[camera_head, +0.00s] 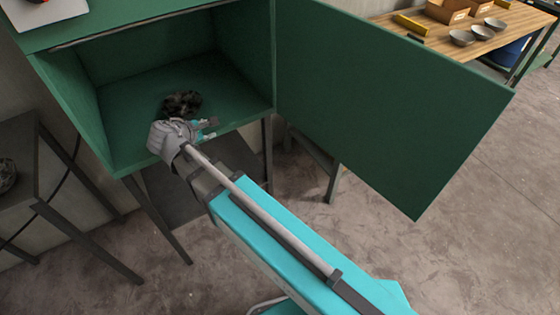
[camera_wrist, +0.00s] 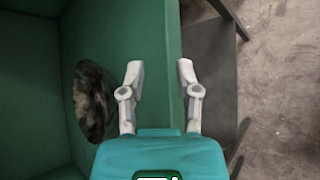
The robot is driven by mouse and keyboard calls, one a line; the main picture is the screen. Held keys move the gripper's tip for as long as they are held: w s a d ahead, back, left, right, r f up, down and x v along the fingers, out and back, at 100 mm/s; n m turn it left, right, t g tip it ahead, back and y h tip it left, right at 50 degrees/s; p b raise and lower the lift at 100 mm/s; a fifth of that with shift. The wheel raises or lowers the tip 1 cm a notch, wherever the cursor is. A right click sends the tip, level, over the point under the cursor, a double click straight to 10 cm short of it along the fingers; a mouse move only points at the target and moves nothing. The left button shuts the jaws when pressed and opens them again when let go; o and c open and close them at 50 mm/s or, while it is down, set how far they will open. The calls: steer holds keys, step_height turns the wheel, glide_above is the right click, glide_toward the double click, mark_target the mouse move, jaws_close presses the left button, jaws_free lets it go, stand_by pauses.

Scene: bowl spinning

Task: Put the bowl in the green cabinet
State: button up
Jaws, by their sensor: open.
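The green cabinet (camera_head: 120,130) stands at the left with its door (camera_head: 390,110) swung wide open to the right. A dark mottled bowl (camera_head: 181,101) is inside, on the cabinet floor near the front. The bowl (camera_wrist: 94,101) also shows at the left in the wrist view, apart from the fingers. My gripper (camera_wrist: 160,78) is open and empty, over the cabinet's front edge. In the head view my arm reaches to the opening, and my wrist hides most of the fingers.
A dark side table (camera_head: 25,165) with a round object on it stands at the left. A wooden table (camera_head: 475,40) with several bowls and boxes is at the back right. The open door blocks the space right of the cabinet. The floor (camera_head: 470,220) at the lower right is clear.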

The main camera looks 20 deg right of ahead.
steer(key=s+d+f+m+g+y, duration=0.3)
steer(key=s+d+m, duration=0.3)
steer(key=d+m, duration=0.3)
steer(key=s+d+f+m+g+y, duration=0.4)
steer(key=d+m, duration=0.4)
steer(key=d, duration=0.2)
steer(key=shift+s+d+f+m+g, duration=0.4)
steer(key=shift+s+f+g, duration=0.25)
steer(key=shift+s, duration=0.5)
steer(key=shift+r, duration=0.2)
step_height(320, 180, up, 10)
steer(key=p, duration=1)
steer(key=shift+f, duration=0.15)
